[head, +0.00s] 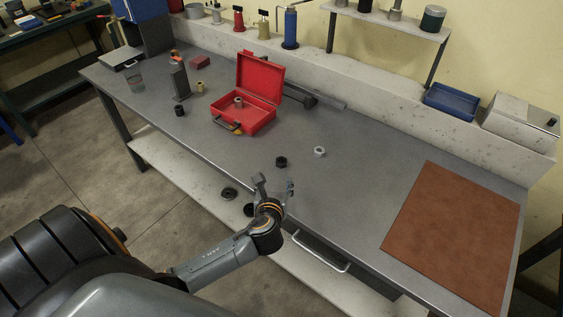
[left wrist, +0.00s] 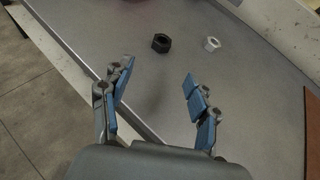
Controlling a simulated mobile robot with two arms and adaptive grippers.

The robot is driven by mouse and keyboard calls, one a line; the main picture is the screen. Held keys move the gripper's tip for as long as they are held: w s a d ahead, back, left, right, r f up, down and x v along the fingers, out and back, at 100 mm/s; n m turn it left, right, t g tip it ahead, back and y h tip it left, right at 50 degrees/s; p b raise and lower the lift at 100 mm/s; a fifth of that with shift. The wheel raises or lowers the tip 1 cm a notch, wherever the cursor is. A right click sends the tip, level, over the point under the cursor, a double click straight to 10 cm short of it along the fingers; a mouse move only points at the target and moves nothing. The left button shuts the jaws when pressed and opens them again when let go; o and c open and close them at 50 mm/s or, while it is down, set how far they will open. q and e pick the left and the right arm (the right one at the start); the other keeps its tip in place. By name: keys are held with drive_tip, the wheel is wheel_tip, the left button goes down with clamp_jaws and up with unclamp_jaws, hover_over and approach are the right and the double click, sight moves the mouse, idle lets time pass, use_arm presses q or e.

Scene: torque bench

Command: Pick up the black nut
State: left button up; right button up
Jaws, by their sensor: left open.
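The black nut (head: 281,162) lies flat on the grey bench top, near its front edge. It also shows in the left wrist view (left wrist: 161,43), ahead of the fingers and between their lines. A silver nut (head: 320,152) lies to its right, apart from it, and shows in the left wrist view too (left wrist: 211,44). My left gripper (head: 275,187) is open and empty, on the near side of the black nut and not touching it. In the left wrist view its blue-padded fingers (left wrist: 152,97) are spread wide. My right gripper is not in view.
An open red case (head: 262,75) with a ring-shaped part inside stands left of the nuts. A brown mat (head: 455,235) covers the bench's right end. A blue tray (head: 450,102) sits at the back right. The bench around the nuts is clear.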

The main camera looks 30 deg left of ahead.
use_arm(q)
approach(282, 159)
drive_tip(key=x, duration=0.3)
drive_tip(key=shift+s+a+f, duration=0.1)
drive_tip(key=shift+s+f, duration=0.15)
drive_tip(key=shift+r+x, duration=0.1)
drive_tip(key=shift+x, duration=1.3)
drive_tip(key=shift+r+x, duration=0.15)
drive_tip(key=shift+x, duration=1.3)
drive_tip(key=shift+w, duration=0.15)
clamp_jaws()
